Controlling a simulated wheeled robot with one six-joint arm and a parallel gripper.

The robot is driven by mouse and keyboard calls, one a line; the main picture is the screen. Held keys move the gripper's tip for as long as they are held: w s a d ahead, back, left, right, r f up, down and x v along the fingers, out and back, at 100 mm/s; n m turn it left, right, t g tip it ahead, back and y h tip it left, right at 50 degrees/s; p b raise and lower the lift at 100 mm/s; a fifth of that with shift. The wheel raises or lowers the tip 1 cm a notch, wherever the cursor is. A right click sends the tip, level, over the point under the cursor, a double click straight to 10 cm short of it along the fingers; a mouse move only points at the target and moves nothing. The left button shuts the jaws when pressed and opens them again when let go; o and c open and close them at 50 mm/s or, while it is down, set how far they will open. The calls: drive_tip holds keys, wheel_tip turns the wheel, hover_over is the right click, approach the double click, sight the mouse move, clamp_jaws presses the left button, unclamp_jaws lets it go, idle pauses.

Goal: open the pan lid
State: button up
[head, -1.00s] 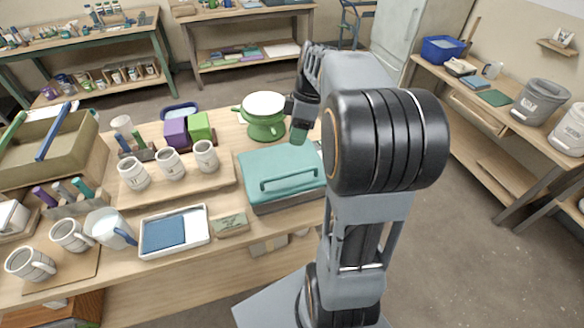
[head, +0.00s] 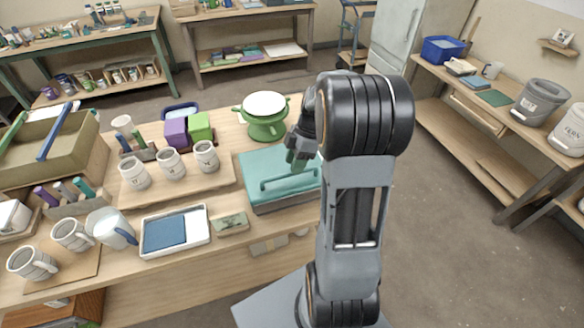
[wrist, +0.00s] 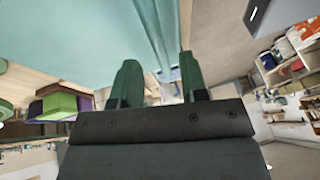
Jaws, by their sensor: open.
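The pan is a low grey box with a teal lid (head: 262,163) on the workbench, and the lid lies closed on it. A long teal bar handle (head: 290,183) runs along the lid's front part. My gripper (head: 296,162) is above the lid's right part, behind the handle, pointing down with green fingers. In the wrist view the two fingers (wrist: 160,82) are apart with nothing between them, and the teal lid (wrist: 75,45) fills the upper left. A teal bar, seemingly the handle (wrist: 152,35), passes just beyond the fingers. My arm hides the pan's right end.
A green pot (head: 264,118) stands behind the pan. White mugs (head: 170,163) on a board, purple (head: 176,132) and green blocks (head: 199,127) stand to the left. A white tray (head: 199,239) and a small box (head: 232,224) lie in front left. The floor right of the bench is clear.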

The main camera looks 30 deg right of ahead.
drive_tip(key=shift+x, duration=1.2)
drive_tip(key=shift+c, duration=0.5)
clamp_jaws()
